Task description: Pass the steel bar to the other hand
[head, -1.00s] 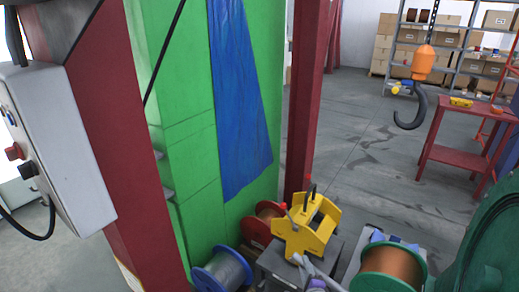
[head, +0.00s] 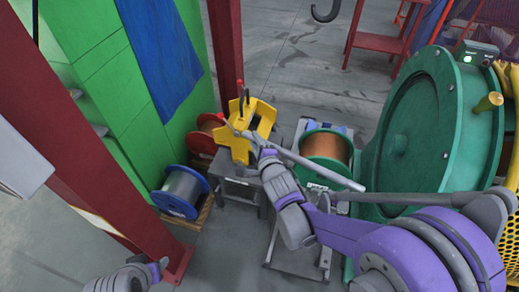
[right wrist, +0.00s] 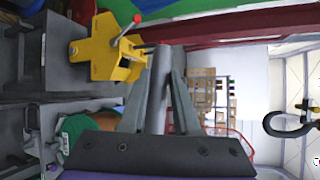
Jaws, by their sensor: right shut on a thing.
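The steel bar (head: 318,168) is a long grey rod, held in the air and slanting from the yellow block down to the right in the head view. My right gripper (head: 264,148) is shut on it near its upper-left end. In the right wrist view the bar (right wrist: 161,85) sits between the two grey fingers (right wrist: 160,100), its near part hidden by the gripper body. Part of my left arm's grey and purple wrist end shows at the bottom left of the head view, apart from the bar. Its fingers cannot be made out.
A yellow block-like fixture (head: 240,140) stands on a grey stand behind the bar. A copper spool (head: 325,147), a blue-rimmed spool (head: 181,191) and a red spool (head: 208,124) stand nearby. A large green wheel (head: 435,130) is at right; a red post (head: 40,130) at left. Floor lies between.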

